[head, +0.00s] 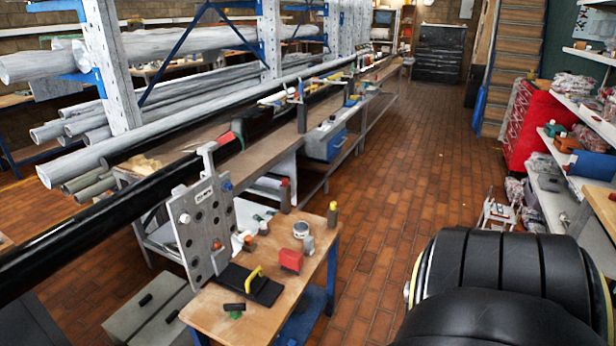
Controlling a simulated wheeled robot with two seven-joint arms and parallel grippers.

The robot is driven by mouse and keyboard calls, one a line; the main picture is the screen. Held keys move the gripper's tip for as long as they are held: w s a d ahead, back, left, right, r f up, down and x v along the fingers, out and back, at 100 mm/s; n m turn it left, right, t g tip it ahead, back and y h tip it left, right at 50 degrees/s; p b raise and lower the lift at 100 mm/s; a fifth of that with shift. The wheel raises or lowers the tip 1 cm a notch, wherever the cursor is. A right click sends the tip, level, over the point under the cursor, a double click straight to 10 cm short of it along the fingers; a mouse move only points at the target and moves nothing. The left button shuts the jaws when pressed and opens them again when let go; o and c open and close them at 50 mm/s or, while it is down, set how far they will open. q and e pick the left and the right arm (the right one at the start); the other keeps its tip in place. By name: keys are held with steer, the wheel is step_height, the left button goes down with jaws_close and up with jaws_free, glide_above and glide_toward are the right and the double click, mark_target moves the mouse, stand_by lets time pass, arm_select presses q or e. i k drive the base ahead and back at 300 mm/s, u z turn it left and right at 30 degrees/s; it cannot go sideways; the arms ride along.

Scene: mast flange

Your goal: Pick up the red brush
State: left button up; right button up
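A red block-like object (291,260) sits on the near wooden table (258,322), towards its right side. It is small in the view, and I cannot tell from its shape whether it is the red brush. Another small red item (226,138) lies farther back on the long workbench, and its shape is also unclear. Neither of my grippers shows in the head view. Nothing is seen touching the red block.
A grey plate with holes (204,226) stands upright on the table's left. A black pad with a yellow handle (254,276), a round tin (301,230) and small cylinders surround the red block. A long black pipe (95,225) crosses the left. The brick aisle (400,170) is clear.

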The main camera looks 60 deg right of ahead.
mark_target(291, 261)
steer(key=z, duration=1.5)
steer(key=i, duration=0.3)
steer(key=z, duration=0.3)
